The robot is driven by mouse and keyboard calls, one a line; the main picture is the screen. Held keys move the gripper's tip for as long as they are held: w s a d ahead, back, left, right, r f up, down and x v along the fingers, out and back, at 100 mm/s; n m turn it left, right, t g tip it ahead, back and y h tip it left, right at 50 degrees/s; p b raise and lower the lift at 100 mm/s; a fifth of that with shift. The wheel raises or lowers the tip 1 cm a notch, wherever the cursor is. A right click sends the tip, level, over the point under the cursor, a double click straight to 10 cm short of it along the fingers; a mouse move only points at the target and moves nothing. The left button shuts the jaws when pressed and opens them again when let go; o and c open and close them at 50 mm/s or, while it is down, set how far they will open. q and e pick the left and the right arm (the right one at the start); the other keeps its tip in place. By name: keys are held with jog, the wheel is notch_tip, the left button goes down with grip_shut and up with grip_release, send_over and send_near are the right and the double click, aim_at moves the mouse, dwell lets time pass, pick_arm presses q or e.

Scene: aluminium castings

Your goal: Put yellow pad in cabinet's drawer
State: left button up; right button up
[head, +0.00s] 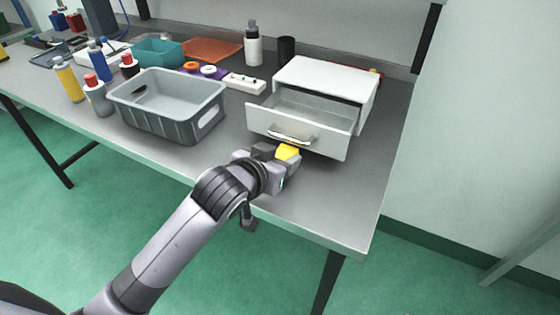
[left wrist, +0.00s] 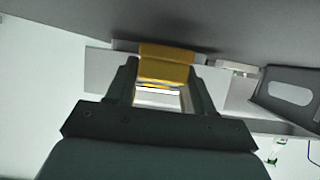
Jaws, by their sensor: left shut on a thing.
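A yellow pad (head: 287,152) is held in my left gripper (head: 277,155), low in front of the white cabinet (head: 325,77). In the left wrist view the yellow pad (left wrist: 166,64) sits between the two fingers of the left gripper (left wrist: 165,82). The cabinet's drawer (head: 318,135) is pulled open toward the front, with a silver handle (head: 291,137) on its face. The visible part of the drawer's inside looks empty. The gripper and pad are just in front of the drawer face, below the handle; I cannot tell if they touch it. My right gripper is not in view.
A grey crate (head: 168,122) stands left of the drawer. A white power strip (head: 244,83), a white bottle (head: 253,48) and a black cup (head: 287,49) are behind. Several bottles stand at the left. The table's front right area (head: 340,205) is clear.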

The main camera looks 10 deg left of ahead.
pick_arm(q)
jog(key=shift+w+d+f, duration=0.1)
jog(key=shift+w+f, duration=0.05)
jog(key=shift+f, duration=0.6)
jog(key=shift+f, duration=0.15)
jog(key=o, duration=1)
